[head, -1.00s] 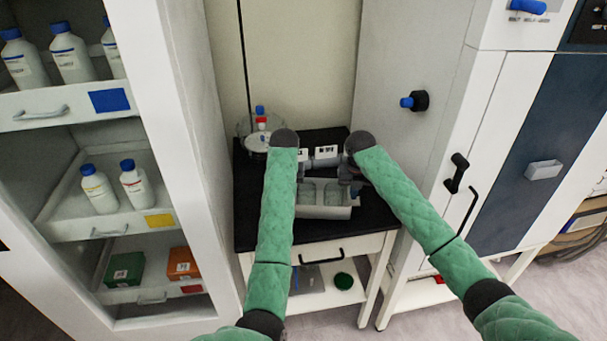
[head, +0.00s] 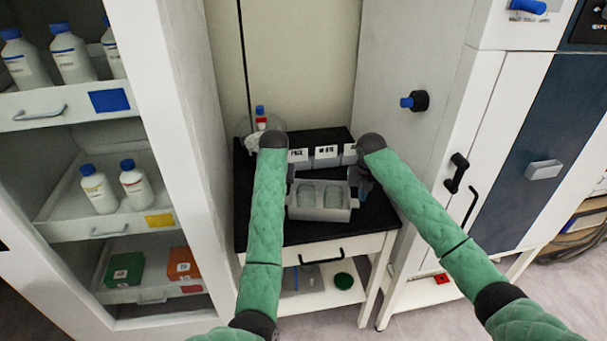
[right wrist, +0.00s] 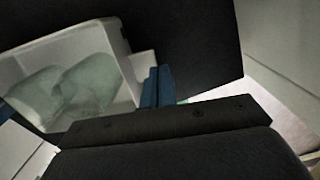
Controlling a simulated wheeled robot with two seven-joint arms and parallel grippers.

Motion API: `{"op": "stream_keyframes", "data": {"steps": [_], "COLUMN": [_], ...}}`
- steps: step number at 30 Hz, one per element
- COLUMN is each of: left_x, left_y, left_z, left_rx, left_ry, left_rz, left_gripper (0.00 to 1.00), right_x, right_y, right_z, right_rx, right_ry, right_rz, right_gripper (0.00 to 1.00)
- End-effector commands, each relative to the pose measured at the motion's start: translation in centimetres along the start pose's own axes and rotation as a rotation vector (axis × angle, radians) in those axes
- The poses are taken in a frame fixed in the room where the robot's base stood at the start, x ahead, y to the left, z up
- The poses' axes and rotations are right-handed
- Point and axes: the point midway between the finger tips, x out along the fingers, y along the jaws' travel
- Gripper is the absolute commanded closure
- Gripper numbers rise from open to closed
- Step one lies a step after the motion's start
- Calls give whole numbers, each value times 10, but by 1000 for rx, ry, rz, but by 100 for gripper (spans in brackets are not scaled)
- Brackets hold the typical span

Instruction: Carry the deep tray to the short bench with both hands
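The deep tray (head: 320,214) is a pale, open box with two greenish, rounded shapes inside. It rests on the black top of a small bench (head: 262,222). My left gripper (head: 290,178) is at the tray's left end, mostly hidden by my arm. My right gripper (head: 362,183) is by the right end. In the right wrist view, its blue fingers (right wrist: 158,88) look close together beside a pale tab at the end of the tray (right wrist: 122,60). Whether they pinch that tab is unclear. I cannot tell which bench is the short one.
Several labelled pale boxes (head: 325,154) stand just behind the tray. A round vessel with a red and blue top (head: 261,118) is at the back left. A shelf unit with bottles (head: 98,188) borders the left; the large cabinet (head: 415,60) borders the right. The front bench top is clear.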

Motion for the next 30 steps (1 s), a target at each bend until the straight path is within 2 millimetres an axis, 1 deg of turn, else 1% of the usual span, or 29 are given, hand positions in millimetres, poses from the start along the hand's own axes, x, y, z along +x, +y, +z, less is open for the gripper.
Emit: {"op": "stream_keyframes", "data": {"steps": [2,3,5,6,18,20,21,24,30], "left_x": [0,0,0,0,0,0,0,0,0], "left_y": [0,-1,-1,-1,-1,-1,-1,-1,-1], "left_z": [0,0,0,0,0,0,0,0,0], "left_rx": [-1,-1,-1,-1,-2,-2,-2,-2,-2], "left_ry": [0,0,0,0,0,0,0,0,0], "left_rz": [0,-1,-1,-1,-1,-1,-1,-1,-1], "left_gripper": [78,78,78,78,78,68,60,42,42], "right_x": [0,0,0,0,0,0,0,0,0], "right_y": [0,-1,-1,-1,-2,-2,-2,-2,-2], "right_z": [0,0,0,0,0,0,0,0,0], "right_rx": [1,1,1,1,2,2,2,2,2], "right_ry": [0,0,0,0,0,0,0,0,0], "right_rz": [-1,-1,-1,-2,-3,-3,-3,-3,-3], "right_gripper": [100,98,86,78,78,78,78,78,78]}}
